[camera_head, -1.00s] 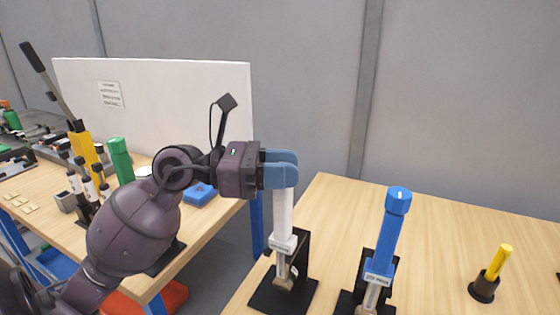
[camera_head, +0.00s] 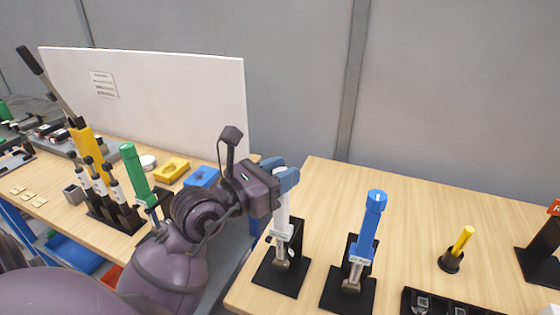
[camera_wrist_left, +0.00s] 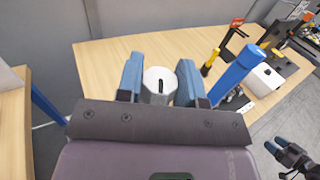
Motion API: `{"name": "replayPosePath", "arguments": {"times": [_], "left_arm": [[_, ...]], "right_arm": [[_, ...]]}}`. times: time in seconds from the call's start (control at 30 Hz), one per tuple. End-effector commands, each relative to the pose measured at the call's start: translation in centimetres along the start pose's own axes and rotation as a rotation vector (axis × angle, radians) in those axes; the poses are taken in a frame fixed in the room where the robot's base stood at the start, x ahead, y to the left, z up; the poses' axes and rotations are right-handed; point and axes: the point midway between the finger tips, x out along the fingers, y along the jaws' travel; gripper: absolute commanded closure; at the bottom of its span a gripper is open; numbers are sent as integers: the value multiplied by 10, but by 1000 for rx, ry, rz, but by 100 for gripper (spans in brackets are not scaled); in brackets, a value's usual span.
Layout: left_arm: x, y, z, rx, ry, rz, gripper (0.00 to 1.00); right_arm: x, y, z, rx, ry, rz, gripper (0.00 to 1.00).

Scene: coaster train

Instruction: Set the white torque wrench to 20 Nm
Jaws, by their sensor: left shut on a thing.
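The white torque wrench (camera_head: 282,215) stands upright in a black stand (camera_head: 282,277) at the left edge of the right table. My left gripper (camera_head: 286,176) is shut on the wrench's top end. In the left wrist view the round white end (camera_wrist_left: 158,84) shows between the two blue fingers, with a dark slot or mark on it. A small label sits low on the wrench; neither its text nor any scale can be read. My right gripper (camera_wrist_left: 281,144) shows at the lower right of the left wrist view, its fingertips apart and nothing between them.
A blue torque wrench (camera_head: 368,228) stands in its own stand just right of the white one. A yellow-handled tool (camera_head: 463,241) stands farther right. A green wrench (camera_head: 137,172) is on the left table. The back of the right table is clear.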

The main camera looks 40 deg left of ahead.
Motion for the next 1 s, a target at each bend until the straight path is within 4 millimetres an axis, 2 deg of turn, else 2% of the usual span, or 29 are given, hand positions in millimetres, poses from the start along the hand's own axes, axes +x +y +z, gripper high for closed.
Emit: {"name": "replayPosePath", "arguments": {"times": [0.03,0.13,0.43,1.0], "left_arm": [[0,-1,3,-7,-1,27,89],[0,-1,2,-7,-1,77,89],[0,0,1,-2,0,186,90],[0,0,-1,1,0,230,90]], "right_arm": [[-2,1,-7,-1,3,0,40],[-4,1,-10,-1,2,-1,40],[-13,3,1,2,-33,2,40],[-14,1,-1,7,-34,3,40]]}}
